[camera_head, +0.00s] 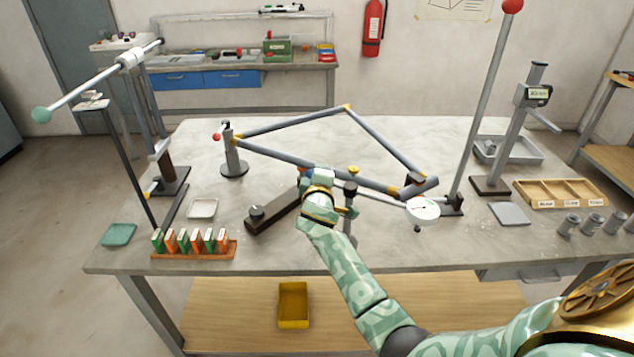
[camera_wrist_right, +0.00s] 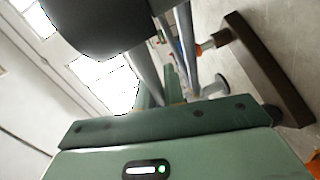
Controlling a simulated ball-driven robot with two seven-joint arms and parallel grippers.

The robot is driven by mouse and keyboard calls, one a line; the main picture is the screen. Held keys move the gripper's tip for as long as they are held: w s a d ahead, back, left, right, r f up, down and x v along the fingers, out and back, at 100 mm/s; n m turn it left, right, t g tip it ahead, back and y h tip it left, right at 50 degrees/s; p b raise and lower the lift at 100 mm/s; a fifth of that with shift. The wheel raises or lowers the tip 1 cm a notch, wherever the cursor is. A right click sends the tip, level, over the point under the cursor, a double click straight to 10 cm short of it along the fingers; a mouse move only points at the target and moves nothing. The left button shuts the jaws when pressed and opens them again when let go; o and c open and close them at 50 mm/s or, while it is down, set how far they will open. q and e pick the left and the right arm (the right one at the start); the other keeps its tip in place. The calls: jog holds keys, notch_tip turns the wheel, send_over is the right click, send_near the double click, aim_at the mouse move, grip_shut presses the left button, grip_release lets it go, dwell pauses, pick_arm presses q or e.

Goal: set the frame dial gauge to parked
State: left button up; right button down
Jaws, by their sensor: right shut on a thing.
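The dial gauge (camera_head: 422,209) has a round white face and sits near the lower right corner of the grey tube frame (camera_head: 290,155). A thin rod (camera_head: 381,198) runs left from it to a dark clamp on a stand with a yellow knob (camera_head: 353,170). My right gripper (camera_head: 318,177) is at the left end of this rod, beside the stand. It appears shut on the gauge arm there; its fingers hide the held part. In the right wrist view a large dark rounded part (camera_wrist_right: 95,22) is close to the camera. My left gripper is out of view.
A tall post with a red ball (camera_head: 512,6) rises just right of the gauge. A dark bar (camera_head: 272,212) lies left of my gripper. A rack of coloured blocks (camera_head: 193,245) stands front left. A wooden divided tray (camera_head: 562,192) and metal cylinders (camera_head: 592,223) are at right.

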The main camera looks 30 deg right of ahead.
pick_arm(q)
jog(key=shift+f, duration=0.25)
pick_arm(e)
jog(key=shift+h, duration=0.3)
jog(key=c, duration=1.5)
grip_release()
jog(key=shift+w, duration=0.1)
jog(key=shift+d, duration=0.1)
